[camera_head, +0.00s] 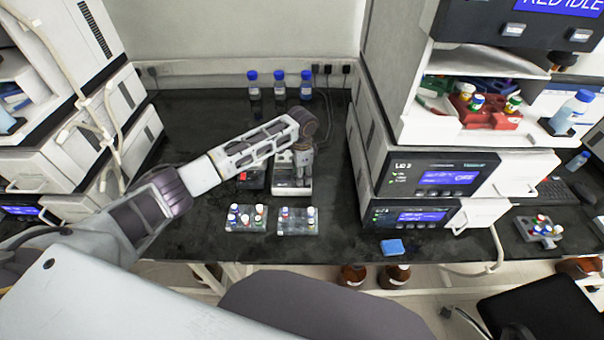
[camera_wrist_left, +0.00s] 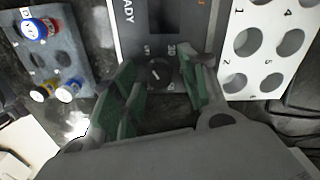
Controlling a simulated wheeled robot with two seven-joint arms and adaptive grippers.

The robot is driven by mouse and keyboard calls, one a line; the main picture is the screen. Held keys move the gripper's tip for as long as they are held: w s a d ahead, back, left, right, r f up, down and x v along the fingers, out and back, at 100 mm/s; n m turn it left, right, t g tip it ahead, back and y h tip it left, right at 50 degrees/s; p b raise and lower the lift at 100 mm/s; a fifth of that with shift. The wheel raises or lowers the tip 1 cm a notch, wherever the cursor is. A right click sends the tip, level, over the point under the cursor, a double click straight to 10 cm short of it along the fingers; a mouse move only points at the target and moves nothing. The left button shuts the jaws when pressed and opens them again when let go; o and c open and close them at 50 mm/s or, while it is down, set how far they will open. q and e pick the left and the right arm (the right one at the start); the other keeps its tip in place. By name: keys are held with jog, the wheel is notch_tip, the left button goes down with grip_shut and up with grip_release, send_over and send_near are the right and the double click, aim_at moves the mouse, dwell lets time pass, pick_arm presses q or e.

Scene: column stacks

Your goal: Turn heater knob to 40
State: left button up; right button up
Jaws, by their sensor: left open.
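The heater knob (camera_wrist_left: 158,74) is a small dark round dial with a light pointer mark, on the heater's dark grey panel (camera_wrist_left: 182,22) in the left wrist view. A printed 30 is legible near it; other dial marks are too small to read. My left gripper (camera_wrist_left: 158,68) is open, its green-padded fingers on either side of the knob. Contact cannot be told. In the head view my left gripper (camera_head: 302,172) points down over the small pale heater (camera_head: 291,190) on the bench, hiding its knob. My right gripper is not in view.
Two vial racks (camera_head: 246,226) (camera_head: 297,229) stand in front of the heater. Blue-capped bottles (camera_head: 279,90) stand behind. Stacked instruments (camera_head: 425,180) are to the right. A white numbered-hole block (camera_wrist_left: 262,45) borders the panel.

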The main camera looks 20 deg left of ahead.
pick_arm(q)
jog(key=shift+c, duration=0.2)
grip_shut()
dwell(0.5)
